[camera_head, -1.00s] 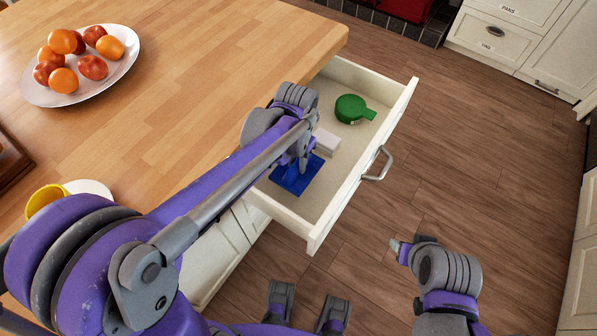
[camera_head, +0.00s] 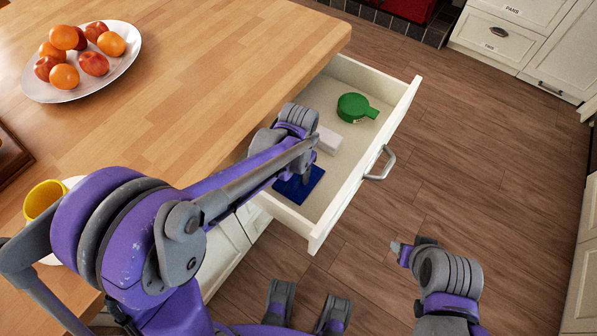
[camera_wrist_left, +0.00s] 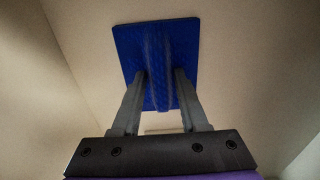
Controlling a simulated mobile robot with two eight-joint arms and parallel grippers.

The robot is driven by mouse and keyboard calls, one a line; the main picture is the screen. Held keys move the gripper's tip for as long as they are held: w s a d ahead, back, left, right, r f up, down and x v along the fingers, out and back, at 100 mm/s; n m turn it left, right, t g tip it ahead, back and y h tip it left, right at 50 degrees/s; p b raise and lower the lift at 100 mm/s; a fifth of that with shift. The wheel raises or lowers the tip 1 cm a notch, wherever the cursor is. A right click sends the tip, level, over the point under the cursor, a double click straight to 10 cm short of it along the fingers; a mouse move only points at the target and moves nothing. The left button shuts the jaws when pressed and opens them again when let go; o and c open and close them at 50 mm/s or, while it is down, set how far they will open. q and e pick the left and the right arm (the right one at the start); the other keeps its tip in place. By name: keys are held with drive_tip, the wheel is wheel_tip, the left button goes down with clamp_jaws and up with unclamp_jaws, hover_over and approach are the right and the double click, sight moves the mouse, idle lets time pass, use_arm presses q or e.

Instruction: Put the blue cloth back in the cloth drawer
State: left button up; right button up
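The blue cloth (camera_head: 299,187) is a flat square at the near end of the open drawer (camera_head: 333,215), inside its walls. My left gripper (camera_head: 303,177) reaches down into the drawer over it, and the arm hides part of the cloth. In the left wrist view, the cloth (camera_wrist_left: 125,45) has a raised middle fold between the two gripper fingers (camera_wrist_left: 161,76), which hold it. I cannot tell whether the cloth touches the drawer floor. My right gripper (camera_head: 397,248) is low over the floor to the right of the drawer, away from the cloth. Its fingers are unclear.
A green round item with a tab (camera_head: 354,107) and a small white block (camera_head: 328,140) lie in the drawer beyond the cloth. On the wooden island top (camera_head: 220,70) are a fruit plate (camera_head: 125,66) and a yellow cup (camera_head: 42,199). Floor right of the drawer is clear.

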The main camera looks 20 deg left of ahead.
use_arm(q)
drive_tip(key=shift+o, duration=0.7)
drive_tip(key=shift+r, duration=0.2)
wheel_tip(320, 180, up, 12)
drive_tip(key=p, duration=0.1)
drive_tip(key=shift+p, duration=0.35)
